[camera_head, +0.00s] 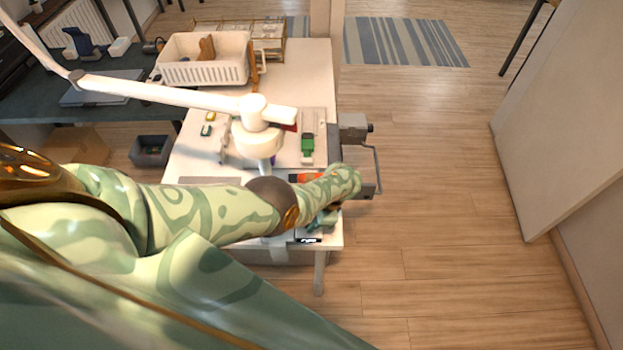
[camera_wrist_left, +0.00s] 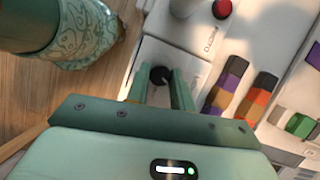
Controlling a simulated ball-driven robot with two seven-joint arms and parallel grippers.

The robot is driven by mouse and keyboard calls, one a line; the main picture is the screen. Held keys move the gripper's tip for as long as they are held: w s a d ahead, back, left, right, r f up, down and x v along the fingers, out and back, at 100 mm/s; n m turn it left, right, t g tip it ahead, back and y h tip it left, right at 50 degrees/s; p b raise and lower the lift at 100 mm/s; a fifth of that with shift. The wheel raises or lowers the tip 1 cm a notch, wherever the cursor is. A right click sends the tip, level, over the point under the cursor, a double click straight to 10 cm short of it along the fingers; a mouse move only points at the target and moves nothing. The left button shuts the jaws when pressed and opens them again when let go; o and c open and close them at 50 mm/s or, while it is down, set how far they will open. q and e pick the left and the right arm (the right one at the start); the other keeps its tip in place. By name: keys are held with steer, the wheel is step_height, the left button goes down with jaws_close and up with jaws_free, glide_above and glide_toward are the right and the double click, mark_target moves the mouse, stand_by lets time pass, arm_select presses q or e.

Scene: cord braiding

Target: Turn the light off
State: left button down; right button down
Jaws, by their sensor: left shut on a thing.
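A white lamp (camera_head: 258,138) on a long jointed arm hangs over the white worktable; I cannot tell clearly whether it is lit. My left gripper (camera_head: 324,217) is at the table's front right part, largely hidden by my forearm in the head view. In the left wrist view, its two green fingers (camera_wrist_left: 160,82) are shut on a black knob (camera_wrist_left: 158,75). The knob sits on a pale panel with small lettering. My right gripper is not in view.
A red button (camera_wrist_left: 222,8) sits on the pale unit beside the knob. Purple and orange bundles (camera_wrist_left: 228,85) lie to its right. A white basket (camera_head: 203,70) stands at the table's back. A grey machine with a handle (camera_head: 375,165) juts from the right edge. Floor is free on the right.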

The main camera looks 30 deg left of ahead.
arm_select(q)
steer(key=shift+a+f+n+g+h+b, duration=0.1)
steer(key=shift+n+g+h+b, duration=0.25)
steer(key=shift+n, duration=0.8)
steer(key=shift+n+g+h+b, duration=0.25)
steer(key=shift+n+h+b, duration=0.1)
steer(key=shift+n, duration=0.8)
steer(key=c, duration=1.2)
jaws_free()
